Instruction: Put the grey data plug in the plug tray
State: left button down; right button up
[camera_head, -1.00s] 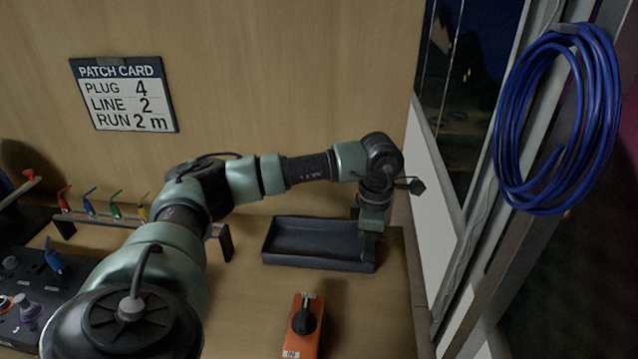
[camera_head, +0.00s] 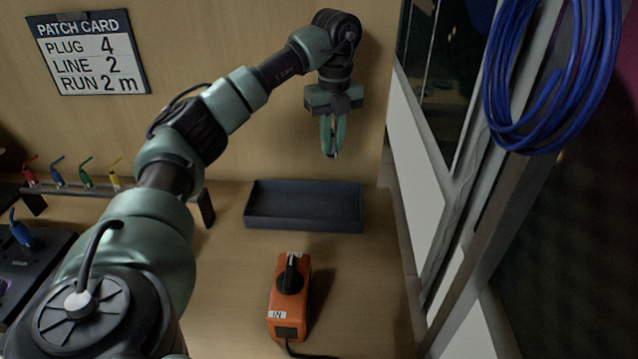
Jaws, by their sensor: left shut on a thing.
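My left gripper (camera_head: 332,154) hangs pointing down, above the dark plug tray (camera_head: 302,222) and towards its right side, clear of it. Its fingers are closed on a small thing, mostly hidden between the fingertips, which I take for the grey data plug. The plug tray is a shallow rectangular tray on the wooden table against the back wall, and it looks empty. No other grey plug shows clearly. My right gripper is out of view.
An orange box with a black knob (camera_head: 290,285) stands in front of the tray. Left of the tray is a rack with several coloured plugs (camera_head: 87,179). A dark panel with a blue plug (camera_head: 22,236) is at the far left. A blue cable coil (camera_head: 553,80) hangs at the right.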

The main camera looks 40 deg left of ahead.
aim_at(332, 153)
pick_arm(q)
notch_tip(332, 153, down, 18)
jog(key=shift+r+p, duration=0.2)
jog(key=shift+p, duration=0.25)
jog(key=shift+f, duration=0.1)
jog(key=c, duration=1.4)
grip_release()
jog(key=shift+o, duration=0.2)
notch_tip(332, 153, up, 12)
jog(key=shift+d+r+b, duration=0.1)
jog(key=shift+r+b, duration=0.05)
jog(key=shift+b, duration=0.4)
